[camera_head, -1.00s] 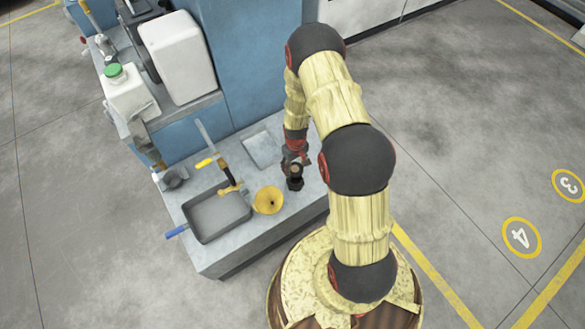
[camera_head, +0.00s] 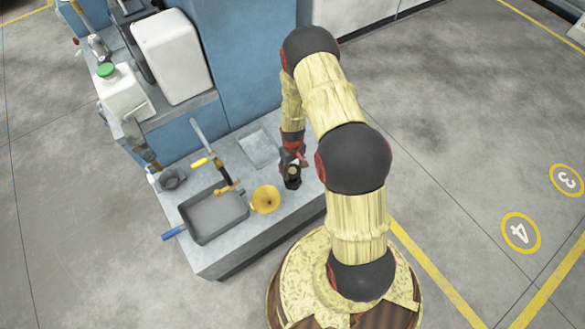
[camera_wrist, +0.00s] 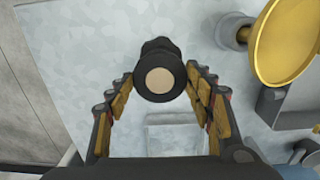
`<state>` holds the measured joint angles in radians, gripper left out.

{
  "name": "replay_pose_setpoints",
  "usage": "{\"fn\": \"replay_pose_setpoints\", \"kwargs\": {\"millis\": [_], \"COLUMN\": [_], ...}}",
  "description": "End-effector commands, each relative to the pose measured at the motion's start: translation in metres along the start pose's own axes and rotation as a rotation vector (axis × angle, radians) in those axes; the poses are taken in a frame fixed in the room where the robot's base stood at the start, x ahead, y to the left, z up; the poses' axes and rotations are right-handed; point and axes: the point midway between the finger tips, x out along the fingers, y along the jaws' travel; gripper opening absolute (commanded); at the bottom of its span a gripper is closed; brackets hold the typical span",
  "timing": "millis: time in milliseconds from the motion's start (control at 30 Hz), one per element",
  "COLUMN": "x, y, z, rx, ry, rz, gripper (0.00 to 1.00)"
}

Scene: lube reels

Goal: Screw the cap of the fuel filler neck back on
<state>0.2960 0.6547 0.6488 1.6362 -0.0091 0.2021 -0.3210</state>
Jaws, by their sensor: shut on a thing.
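A dark round piece (camera_wrist: 158,82) with a pale flat end face sits between the fingertips of my gripper (camera_wrist: 159,78) in the wrist view. I take it for the cap of the fuel filler neck. My fingers are shut on its sides. A further dark part shows just behind it, likely the neck, but I cannot tell where cap and neck meet or whether the cap is seated. In the head view my gripper (camera_head: 293,172) points down at the bench's right part, with the dark piece at its tip and partly hidden by it.
A yellow funnel (camera_head: 265,199) stands just left of my gripper, beside a grey tray (camera_head: 216,218). A flat grey plate (camera_head: 258,150) lies behind. A blue cabinet (camera_head: 240,60) rises at the back.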

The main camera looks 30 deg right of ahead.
Motion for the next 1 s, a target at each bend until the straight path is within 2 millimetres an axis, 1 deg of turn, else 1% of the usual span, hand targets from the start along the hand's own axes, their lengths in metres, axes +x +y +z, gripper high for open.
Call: {"fn": "replay_pose_setpoints", "kwargs": {"millis": [100,600,1000], "x": [0.008,0.033,0.035], "y": [0.0,0.0,0.0], "z": [0.0,-0.001,-0.001], "rx": [0.0,0.0,0.0], "ry": [0.0,0.002,0.001], "rz": [0.0,0.001,0.0], "gripper": [0.25,0.25,0.25]}}
